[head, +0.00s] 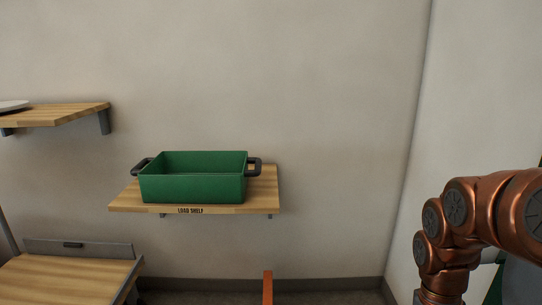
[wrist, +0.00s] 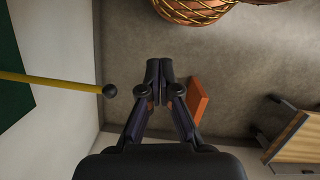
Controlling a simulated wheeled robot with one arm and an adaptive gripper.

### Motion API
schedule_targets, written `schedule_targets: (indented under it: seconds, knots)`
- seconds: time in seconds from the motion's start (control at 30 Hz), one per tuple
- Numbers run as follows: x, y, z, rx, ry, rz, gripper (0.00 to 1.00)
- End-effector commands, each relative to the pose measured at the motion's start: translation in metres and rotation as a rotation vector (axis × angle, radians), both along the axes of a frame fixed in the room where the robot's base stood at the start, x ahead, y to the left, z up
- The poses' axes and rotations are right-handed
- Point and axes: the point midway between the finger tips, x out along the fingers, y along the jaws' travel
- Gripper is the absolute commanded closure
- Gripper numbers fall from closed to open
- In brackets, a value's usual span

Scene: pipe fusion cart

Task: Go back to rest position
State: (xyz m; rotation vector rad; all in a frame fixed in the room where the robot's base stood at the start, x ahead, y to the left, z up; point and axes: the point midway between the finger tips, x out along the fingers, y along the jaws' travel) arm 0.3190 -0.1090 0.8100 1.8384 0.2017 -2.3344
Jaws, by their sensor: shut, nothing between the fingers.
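My gripper (wrist: 160,72) shows in the wrist view with its two fingertips together and nothing between them. It hangs over bare grey floor and touches nothing that I can see. In the head view my copper-coloured arm is at the right edge, bent downward, and the gripper itself is out of the picture below. A green bin (head: 193,188) with black handles stands upright on the wooden load shelf (head: 262,203), well away to the left of my arm.
A second wooden shelf (head: 60,115) holds part of a white object at the upper left. A wooden-topped cart (head: 65,278) stands lower left. An orange piece (wrist: 198,101) lies beside the gripper in the wrist view.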

Motion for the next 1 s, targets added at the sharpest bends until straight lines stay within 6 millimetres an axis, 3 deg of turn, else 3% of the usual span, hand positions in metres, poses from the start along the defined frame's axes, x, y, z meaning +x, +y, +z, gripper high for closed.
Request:
schedule_targets:
  seconds: [0.17, 0.4, 0.73, 1.0]
  knots:
    - [-0.027, 0.033, 0.000, -0.002, 0.003, -0.021, 1.00]
    - [-0.078, 0.078, -0.007, -0.007, 0.004, -0.100, 1.00]
    - [-0.128, 0.108, -0.019, -0.009, 0.005, -0.210, 1.00]
    - [-0.127, 0.108, 0.027, -0.006, -0.011, -0.213, 1.00]
